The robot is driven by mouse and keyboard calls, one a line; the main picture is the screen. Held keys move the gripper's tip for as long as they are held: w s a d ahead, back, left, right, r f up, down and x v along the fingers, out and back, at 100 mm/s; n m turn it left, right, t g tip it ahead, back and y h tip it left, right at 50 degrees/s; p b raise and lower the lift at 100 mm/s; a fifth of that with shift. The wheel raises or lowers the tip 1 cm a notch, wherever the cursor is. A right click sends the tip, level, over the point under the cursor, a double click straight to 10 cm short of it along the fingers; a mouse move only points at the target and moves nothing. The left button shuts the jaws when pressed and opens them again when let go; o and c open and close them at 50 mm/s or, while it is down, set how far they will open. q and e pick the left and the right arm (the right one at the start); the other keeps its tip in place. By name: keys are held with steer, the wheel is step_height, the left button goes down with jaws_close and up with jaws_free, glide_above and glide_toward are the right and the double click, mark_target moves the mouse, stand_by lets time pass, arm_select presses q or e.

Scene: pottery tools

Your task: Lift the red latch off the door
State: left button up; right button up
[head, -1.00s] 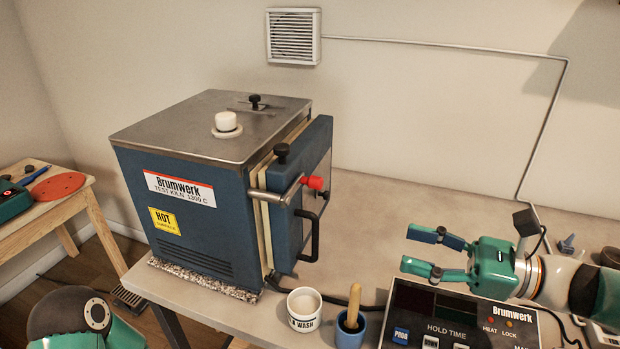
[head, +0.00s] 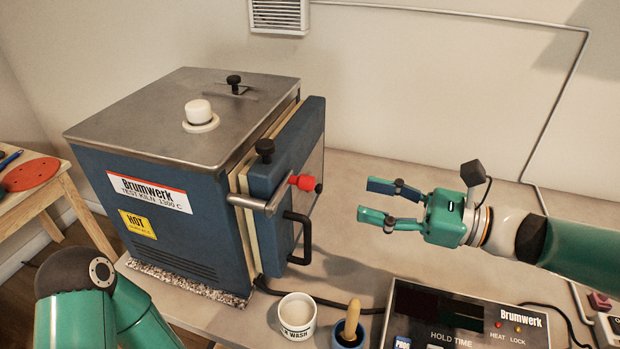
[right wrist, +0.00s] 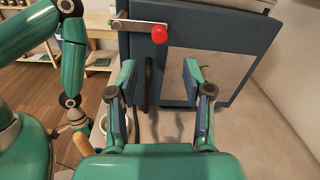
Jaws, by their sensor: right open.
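The latch is a metal bar with a red knob (head: 305,183), set across the front edge of the blue kiln door (head: 272,178). In the right wrist view the red knob (right wrist: 159,34) sits at the end of the bar, above and beyond my fingertips. My right gripper (head: 367,200) is open and empty, to the right of the knob and apart from it. Its two fingers also show in the right wrist view (right wrist: 158,75), pointing towards the door. A black handle (head: 303,238) is below the latch.
The kiln (head: 165,175) stands on the table. A white cup (head: 297,315), a blue pot with a wooden handle (head: 348,332) and a controller box (head: 465,318) are in front. The tabletop between the door and my right gripper is clear.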

mark_target(310, 185)
steer(key=p+x, duration=0.1)
steer(key=x, duration=1)
steer(key=shift+p, duration=0.35)
jaws_close()
